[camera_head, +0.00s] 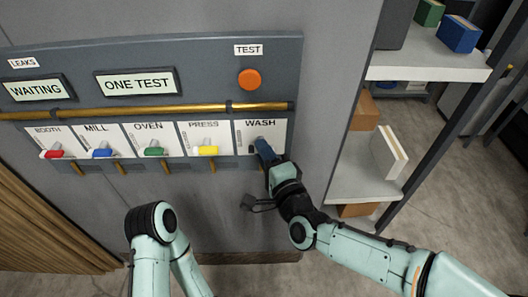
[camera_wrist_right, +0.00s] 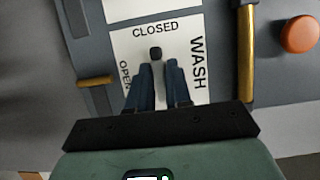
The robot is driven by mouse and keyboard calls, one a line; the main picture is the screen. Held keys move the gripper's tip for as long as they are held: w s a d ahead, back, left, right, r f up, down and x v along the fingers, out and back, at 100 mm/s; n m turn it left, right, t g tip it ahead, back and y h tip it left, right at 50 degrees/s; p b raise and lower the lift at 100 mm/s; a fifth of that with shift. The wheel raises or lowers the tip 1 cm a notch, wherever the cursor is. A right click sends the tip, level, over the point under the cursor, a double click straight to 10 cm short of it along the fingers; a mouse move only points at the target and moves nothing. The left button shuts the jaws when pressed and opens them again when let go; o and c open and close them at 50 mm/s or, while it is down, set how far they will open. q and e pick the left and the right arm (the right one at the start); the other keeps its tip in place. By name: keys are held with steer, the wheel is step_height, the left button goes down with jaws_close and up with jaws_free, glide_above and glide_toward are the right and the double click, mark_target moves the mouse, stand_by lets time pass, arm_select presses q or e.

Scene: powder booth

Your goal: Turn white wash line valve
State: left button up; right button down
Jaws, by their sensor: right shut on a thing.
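The wash line valve sits on the white card marked WASH (camera_head: 272,131) at the right end of the valve row. In the right wrist view its pale handle (camera_wrist_right: 158,72) with a dark end (camera_wrist_right: 155,53) shows between the blue fingers. CLOSED is printed above it and OPEN to its left in that view. My right gripper (camera_head: 264,148) is shut on this handle, and its fingers hide most of the valve in the head view. My left arm shows at the bottom, but its gripper is not visible.
Red (camera_head: 54,154), blue (camera_head: 102,153), green (camera_head: 154,151) and yellow (camera_head: 207,150) valves line the panel to the left. A brass pipe (camera_head: 150,110) runs above them, below an orange TEST button (camera_head: 249,80). A shelf unit (camera_head: 425,62) with boxes stands at right.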

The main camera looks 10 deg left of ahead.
arm_select(q)
steer(key=shift+r, duration=0.15)
arm_select(e)
steer(key=shift+r, duration=0.1)
arm_select(q)
steer(key=w+r+p, duration=0.2)
steer(key=r+p, duration=0.6)
steer(key=r, duration=0.1)
steer(key=w+r+p, duration=0.3)
steer(key=r+p, duration=0.6)
steer(key=shift+w+p, duration=0.2)
steer(key=shift+p, duration=0.1)
arm_select(e)
steer(key=shift+a+r+n+g+h, duration=0.15)
steer(key=shift+n+h, duration=1.1)
steer(key=shift+n, duration=1)
steer(key=shift+a+r+n+g+h, duration=0.1)
steer(key=shift+n+g+h, duration=0.1)
steer(key=shift+n+h, duration=1.55)
steer(key=shift+a+r+n+g+h, duration=0.15)
steer(key=shift+n+h, duration=0.65)
steer(key=shift+n, duration=1.9)
steer(key=shift+d+f, duration=0.1)
steer(key=c, duration=1.2)
jaws_free()
steer(key=shift+o, duration=0.2)
